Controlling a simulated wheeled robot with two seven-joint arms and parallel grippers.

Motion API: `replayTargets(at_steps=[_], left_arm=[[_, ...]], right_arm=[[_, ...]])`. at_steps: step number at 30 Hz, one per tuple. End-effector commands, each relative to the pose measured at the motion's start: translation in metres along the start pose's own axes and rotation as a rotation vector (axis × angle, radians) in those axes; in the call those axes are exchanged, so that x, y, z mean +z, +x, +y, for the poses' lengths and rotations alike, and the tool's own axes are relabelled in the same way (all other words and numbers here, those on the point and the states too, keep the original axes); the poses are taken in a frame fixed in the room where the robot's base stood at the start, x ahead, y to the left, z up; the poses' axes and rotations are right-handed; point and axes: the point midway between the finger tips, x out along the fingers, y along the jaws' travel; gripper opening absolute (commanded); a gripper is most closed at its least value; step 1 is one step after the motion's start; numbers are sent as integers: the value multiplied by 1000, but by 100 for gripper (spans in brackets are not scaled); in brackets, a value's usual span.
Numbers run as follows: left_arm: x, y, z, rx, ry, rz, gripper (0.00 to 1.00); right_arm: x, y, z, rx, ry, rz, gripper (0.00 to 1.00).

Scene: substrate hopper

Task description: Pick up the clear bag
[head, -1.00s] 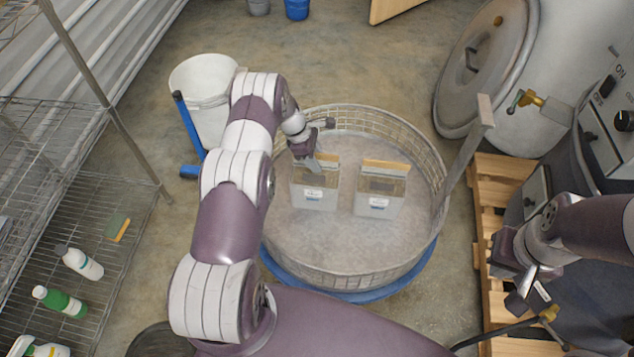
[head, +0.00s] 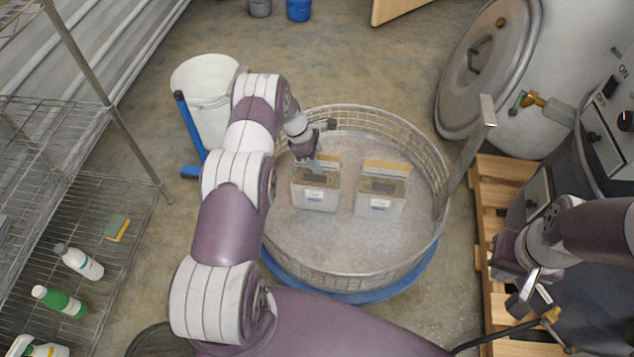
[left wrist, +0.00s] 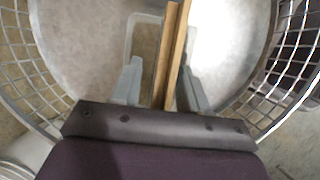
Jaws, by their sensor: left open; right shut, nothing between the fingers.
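Two clear bags with pale labels and tan wooden strips along their tops stand in a round wire basket (head: 350,255). The left clear bag (head: 314,194) is under my left gripper (head: 312,163); the right clear bag (head: 380,198) stands apart from it. In the left wrist view the left gripper (left wrist: 165,85) is open, its fingers on either side of the left bag's wooden strips (left wrist: 172,50). Whether the fingers touch the bag cannot be told. My right gripper (head: 525,292) is shut and empty at the right, beside a wooden pallet.
A white bucket (head: 205,98) and a blue-handled tool (head: 190,130) stand left of the basket. A wire shelf (head: 95,200) with bottles is at far left. A large metal vessel (head: 560,60) and pallet (head: 490,200) are at right. The basket's rim surrounds the bags.

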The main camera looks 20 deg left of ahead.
Motion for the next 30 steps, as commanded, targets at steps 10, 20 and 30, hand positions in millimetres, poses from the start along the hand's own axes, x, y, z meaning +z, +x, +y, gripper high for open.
replayTargets(at_steps=[10,20,30], left_arm=[[0,0,0,-1,0,0,0],[0,0,-1,-2,0,0,0],[0,1,-1,-3,-1,0,0]], right_arm=[[0,0,0,0,0,0,0],[0,0,0,0,0,0,0],[0,0,0,0,0,0,0]])
